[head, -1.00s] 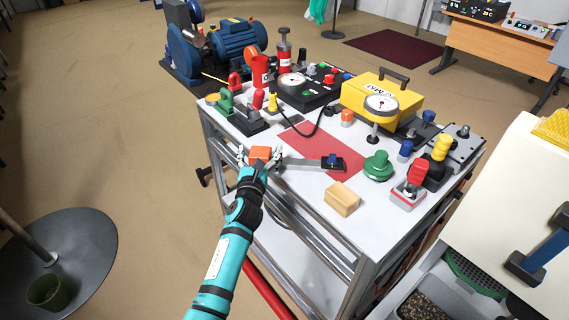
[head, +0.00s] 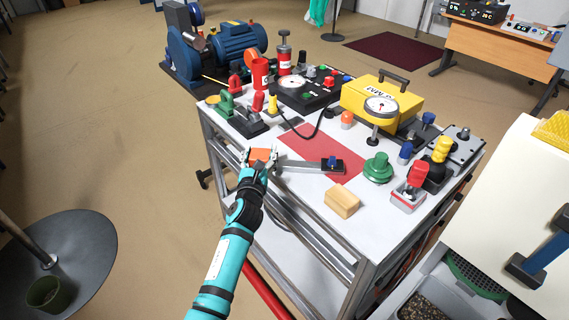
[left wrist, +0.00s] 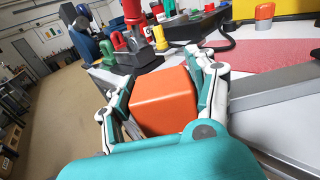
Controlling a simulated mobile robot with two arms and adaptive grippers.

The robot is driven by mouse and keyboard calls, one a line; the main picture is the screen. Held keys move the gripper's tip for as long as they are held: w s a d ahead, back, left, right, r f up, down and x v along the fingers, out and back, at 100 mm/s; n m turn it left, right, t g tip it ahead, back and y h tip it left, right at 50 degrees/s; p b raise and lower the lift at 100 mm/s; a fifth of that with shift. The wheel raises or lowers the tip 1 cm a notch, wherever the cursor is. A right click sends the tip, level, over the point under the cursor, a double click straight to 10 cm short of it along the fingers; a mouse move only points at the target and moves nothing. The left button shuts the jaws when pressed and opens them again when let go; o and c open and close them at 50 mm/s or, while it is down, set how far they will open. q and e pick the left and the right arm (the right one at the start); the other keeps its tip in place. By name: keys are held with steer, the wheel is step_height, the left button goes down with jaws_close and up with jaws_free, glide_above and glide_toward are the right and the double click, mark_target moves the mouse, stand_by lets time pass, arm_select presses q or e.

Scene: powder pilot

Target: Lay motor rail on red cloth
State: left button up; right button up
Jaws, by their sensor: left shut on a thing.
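The motor rail (head: 300,165) is a grey bar with an orange block (head: 261,154) at its left end and a black block with a blue knob (head: 333,166) at its right end. The bar and orange block also show in the left wrist view (left wrist: 270,93). My left gripper (head: 261,158) is shut on the orange block, a finger on each side. The red cloth (head: 318,146) lies flat on the bench top. In the head view the rail's right end overlaps the cloth's near part; the left end is outside it. I cannot tell whether the rail touches the bench. My right gripper is not in view.
A wooden block (head: 341,201) and a green knob (head: 378,168) stand near the cloth. A dial gauge (head: 380,112) and a yellow case (head: 388,97) are behind it. A black cable (head: 316,129) curves near the cloth's far edge. Several tools crowd the back left.

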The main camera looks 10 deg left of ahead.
arm_select(q)
steer(key=shift+r, duration=0.15)
steer(key=c, duration=0.7)
steer(key=shift+r+p, duration=2.45)
steer(key=shift+r, duration=0.05)
